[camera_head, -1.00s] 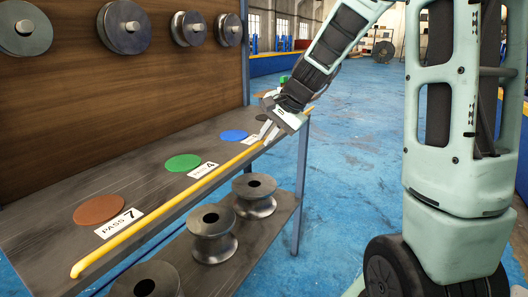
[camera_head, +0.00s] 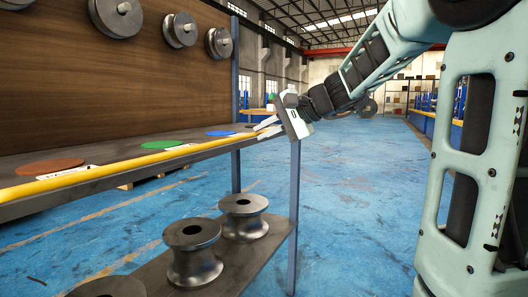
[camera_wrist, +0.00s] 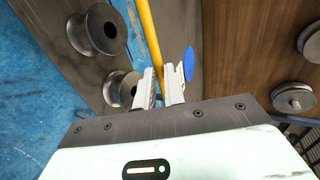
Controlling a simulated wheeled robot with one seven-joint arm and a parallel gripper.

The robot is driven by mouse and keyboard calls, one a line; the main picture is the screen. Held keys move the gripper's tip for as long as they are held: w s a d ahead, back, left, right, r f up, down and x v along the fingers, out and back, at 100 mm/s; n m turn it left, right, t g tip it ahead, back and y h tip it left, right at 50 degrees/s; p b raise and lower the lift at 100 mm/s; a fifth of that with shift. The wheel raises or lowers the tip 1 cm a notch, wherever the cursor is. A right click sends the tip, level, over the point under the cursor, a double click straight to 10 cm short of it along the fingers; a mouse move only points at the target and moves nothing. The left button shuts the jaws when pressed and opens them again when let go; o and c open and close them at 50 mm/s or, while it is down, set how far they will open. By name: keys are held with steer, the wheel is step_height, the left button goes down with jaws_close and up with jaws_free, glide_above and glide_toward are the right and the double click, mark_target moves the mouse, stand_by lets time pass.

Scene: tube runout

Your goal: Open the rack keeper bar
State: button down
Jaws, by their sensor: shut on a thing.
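The yellow keeper bar (camera_head: 118,163) runs lengthwise along the front edge of the rack's upper shelf. My gripper (camera_head: 264,128) is at the bar's far right end, its pale fingers closed there. In the wrist view the bar (camera_wrist: 150,42) runs down between the two fingers of my gripper (camera_wrist: 162,88), which are shut on it. The part of the bar between the fingers is mostly hidden. The bar's near end is cut off in the head view.
Brown (camera_head: 48,167), green (camera_head: 161,144) and blue (camera_head: 221,133) discs lie on the upper shelf behind the bar. Grooved rollers (camera_head: 192,250) stand on the lower shelf. Metal wheels (camera_head: 118,15) hang on the wooden back panel. Blue floor (camera_head: 350,185) right of the rack is clear.

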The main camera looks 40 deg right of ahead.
steer(key=f+t+y+b, duration=0.1)
steer(key=f+t+b, duration=0.2)
steer(key=b, duration=0.8)
steer(key=shift+s+f+b, duration=0.1)
steer(key=shift+s+b, duration=0.1)
steer(key=shift+b, duration=0.15)
steer(key=shift+t+b, duration=0.3)
steer(key=shift+b, duration=0.05)
steer(key=shift+d+r, duration=0.1)
steer(key=shift+r, duration=0.15)
steer(key=c, duration=1.5)
jaws_free()
steer(key=shift+s, duration=0.1)
